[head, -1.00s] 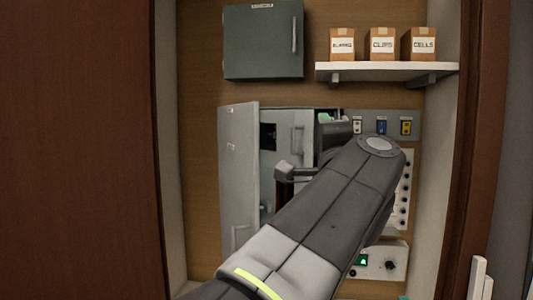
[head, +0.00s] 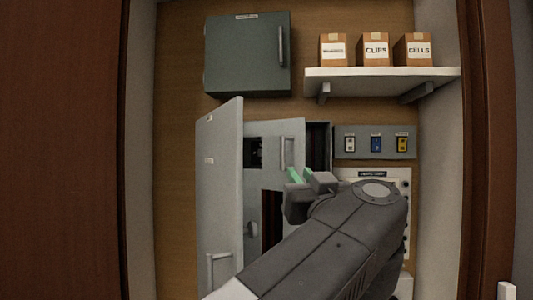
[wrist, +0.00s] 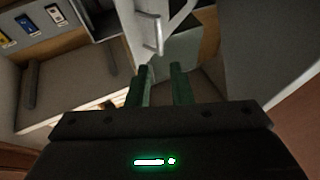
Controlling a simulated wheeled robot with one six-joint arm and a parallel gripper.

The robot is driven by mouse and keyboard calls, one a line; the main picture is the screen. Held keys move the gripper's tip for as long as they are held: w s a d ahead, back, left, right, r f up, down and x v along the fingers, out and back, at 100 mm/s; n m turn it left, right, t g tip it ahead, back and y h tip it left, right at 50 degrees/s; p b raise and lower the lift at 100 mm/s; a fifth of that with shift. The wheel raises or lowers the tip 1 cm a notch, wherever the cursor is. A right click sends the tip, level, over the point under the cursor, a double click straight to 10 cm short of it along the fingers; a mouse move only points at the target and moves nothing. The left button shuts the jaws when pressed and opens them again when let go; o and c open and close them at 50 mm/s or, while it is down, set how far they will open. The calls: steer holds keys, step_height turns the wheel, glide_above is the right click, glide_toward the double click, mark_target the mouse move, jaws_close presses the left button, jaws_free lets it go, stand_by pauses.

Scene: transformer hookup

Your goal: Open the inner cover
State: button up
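The inner cover (head: 269,163) is a light grey panel with cut-outs inside the wall cabinet. It stands ajar, with a dark gap along its right edge. Its upright bar handle (head: 287,152) is near that edge; the handle also shows in the wrist view (wrist: 157,32). My gripper (wrist: 161,68) has two green fingers set apart with nothing between them. In the wrist view the fingertips are just below the handle and apart from it. In the head view my gripper (head: 297,175) is in front of the cover's right edge, and my arm hides the lower right of the cabinet.
The grey outer door (head: 220,190) stands open on the left. A dark green box (head: 245,55) hangs above. A shelf (head: 380,76) with cartons is at upper right. A panel with three switches (head: 375,144) is right of the cabinet. Brown side walls bound the opening.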

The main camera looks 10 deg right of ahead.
mark_target(283, 151)
steer(key=p+x, duration=0.4)
steer(key=x, duration=0.8)
steer(key=shift+p, duration=0.35)
steer(key=shift+w+r, duration=0.25)
steer(key=shift+w, duration=0.4)
steer(key=shift+c, duration=0.5)
jaws_close()
